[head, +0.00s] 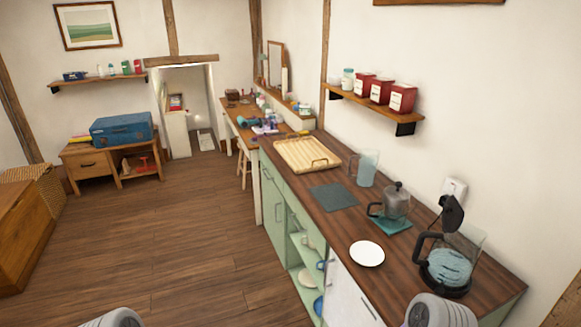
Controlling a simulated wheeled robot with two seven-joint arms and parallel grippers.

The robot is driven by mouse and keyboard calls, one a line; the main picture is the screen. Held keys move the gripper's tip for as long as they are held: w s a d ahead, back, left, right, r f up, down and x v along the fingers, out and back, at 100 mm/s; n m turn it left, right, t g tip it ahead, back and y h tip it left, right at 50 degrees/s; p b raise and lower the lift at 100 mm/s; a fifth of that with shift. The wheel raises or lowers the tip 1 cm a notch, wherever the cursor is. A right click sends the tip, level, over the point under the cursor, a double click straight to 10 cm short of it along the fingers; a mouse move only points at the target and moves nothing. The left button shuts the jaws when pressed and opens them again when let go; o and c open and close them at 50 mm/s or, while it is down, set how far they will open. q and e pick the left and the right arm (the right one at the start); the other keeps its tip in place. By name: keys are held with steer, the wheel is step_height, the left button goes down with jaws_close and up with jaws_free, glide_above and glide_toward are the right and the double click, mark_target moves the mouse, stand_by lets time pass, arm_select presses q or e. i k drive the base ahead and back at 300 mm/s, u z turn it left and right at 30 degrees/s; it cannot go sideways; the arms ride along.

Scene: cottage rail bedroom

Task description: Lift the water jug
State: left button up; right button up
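A clear jug (367,168) with pale blue contents stands upright on the dark wooden counter (325,197), near the wall and just right of a wooden tray. A glass kettle (448,262) with a black handle, its black lid raised, holds blue water at the near right end of the counter. I cannot tell for sure which is the water jug, though the clear jug fits best. Only rounded grey parts of my arms show at the bottom edge. Neither gripper is in view, and nothing is seen touching the jug or the kettle.
A shelf with red canisters (381,90) hangs above. The wooden floor (180,240) to the left is clear.

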mark_target(369, 157)
steer(key=u, duration=0.6)
steer(key=i, duration=3.2)
steer(key=z, duration=2.5)
